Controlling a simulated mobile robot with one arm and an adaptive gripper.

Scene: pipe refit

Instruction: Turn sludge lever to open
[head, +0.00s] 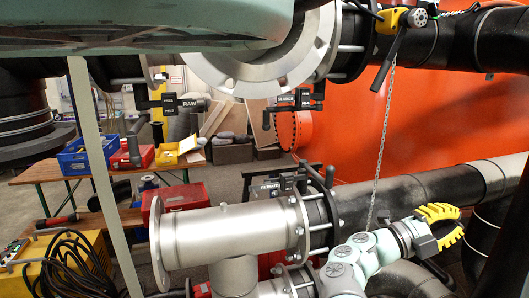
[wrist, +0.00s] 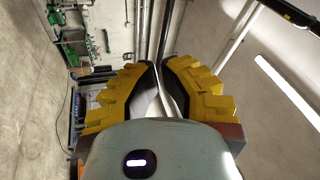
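A black lever (head: 318,92) stands beside a small dark label (head: 285,100) at the upper centre of the head view. The label seems to read SLUDGE, but it is small and hard to read. My gripper (head: 459,224) has yellow ribbed fingers and is at the lower right, well away from that lever and lower in the picture. In the wrist view the fingertips (wrist: 160,65) meet or nearly meet, with nothing held between them. The lever does not show in the wrist view.
A grey flanged pipe (head: 225,232) fills the lower centre, with another labelled valve (head: 268,188) above it. A chain (head: 382,140) hangs from a yellow-geared valve (head: 394,20). A large pale green body (head: 150,25) covers the top left.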

